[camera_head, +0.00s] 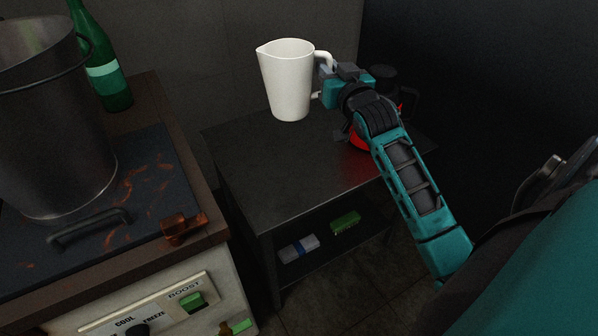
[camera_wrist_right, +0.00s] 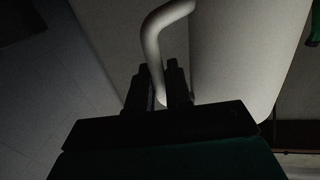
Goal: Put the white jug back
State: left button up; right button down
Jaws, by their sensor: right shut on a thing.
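The white jug (camera_head: 288,84) is upright at the back of the dark side table (camera_head: 262,160), its spout to the left and its handle to the right. I cannot tell whether its base touches the table top. My right gripper (camera_head: 328,84) is shut on the jug's handle. In the right wrist view the gripper fingers (camera_wrist_right: 158,88) close around the lower part of the handle (camera_wrist_right: 156,35), beside the jug's body (camera_wrist_right: 245,50). My left gripper is not in view.
A red and black object (camera_head: 358,140) stands on the table, partly behind my right arm. A low shelf holds a green block (camera_head: 345,222) and a grey-blue block (camera_head: 298,248). At left are a metal bucket (camera_head: 50,120) and green bottle (camera_head: 105,70). The table's front is clear.

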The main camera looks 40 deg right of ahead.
notch_tip(320, 180, down, 20)
jog(key=b, duration=0.6)
jog(key=shift+r+b, duration=0.2)
jog(key=shift+b, duration=0.2)
jog(key=c, duration=1)
grip_release()
jog(key=shift+f, duration=0.1)
jog(key=shift+c, duration=0.2)
